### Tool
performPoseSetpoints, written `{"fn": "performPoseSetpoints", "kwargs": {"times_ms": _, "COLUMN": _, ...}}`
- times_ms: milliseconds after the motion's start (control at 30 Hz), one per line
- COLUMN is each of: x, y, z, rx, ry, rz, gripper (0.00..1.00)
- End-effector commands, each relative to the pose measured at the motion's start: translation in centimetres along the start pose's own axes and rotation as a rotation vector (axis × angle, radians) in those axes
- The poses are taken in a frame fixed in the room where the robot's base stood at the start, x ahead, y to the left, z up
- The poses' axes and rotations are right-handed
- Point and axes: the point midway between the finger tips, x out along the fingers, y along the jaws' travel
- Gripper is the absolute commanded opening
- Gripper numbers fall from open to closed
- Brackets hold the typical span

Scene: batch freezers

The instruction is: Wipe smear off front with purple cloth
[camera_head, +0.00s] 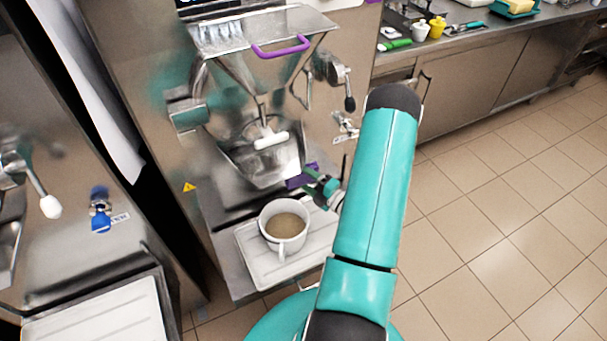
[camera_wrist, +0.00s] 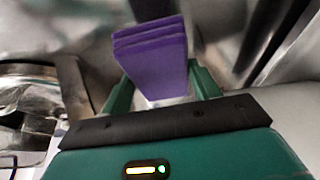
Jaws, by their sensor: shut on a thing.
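The purple cloth (camera_head: 300,178) is a folded block in front of the steel batch freezer (camera_head: 225,150), just below and right of its outlet chute (camera_head: 270,165). My gripper (camera_head: 318,184) is shut on it. In the wrist view the cloth (camera_wrist: 152,55) stands out from between the two green fingers of my gripper (camera_wrist: 162,90), its layered edge at the far end. The metal front lies close behind it; I cannot tell whether the cloth touches it.
A white pot with brownish liquid (camera_head: 286,224) stands on the tray (camera_head: 262,272) below the chute. A lever with a dark knob (camera_head: 349,103) juts out at the right. A second machine (camera_head: 70,235) stands at left. Tiled floor (camera_head: 490,210) is clear at right.

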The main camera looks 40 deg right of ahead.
Motion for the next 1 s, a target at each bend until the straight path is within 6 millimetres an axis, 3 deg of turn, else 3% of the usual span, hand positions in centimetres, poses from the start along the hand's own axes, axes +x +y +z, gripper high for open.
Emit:
{"fn": "performPoseSetpoints", "kwargs": {"times_ms": 433, "x": -0.7, "y": 0.0, "z": -0.3, "rx": 0.000, "ry": -0.001, "rz": 0.000, "gripper": 0.43}}
{"fn": "performPoseSetpoints", "kwargs": {"times_ms": 800, "x": -3.2, "y": 0.0, "z": -1.3, "rx": 0.001, "ry": -0.001, "rz": 0.000, "gripper": 0.43}}
{"fn": "performPoseSetpoints", "kwargs": {"times_ms": 1000, "x": -3.3, "y": 0.0, "z": -1.4, "rx": 0.000, "ry": 0.000, "rz": 0.000, "gripper": 0.43}}
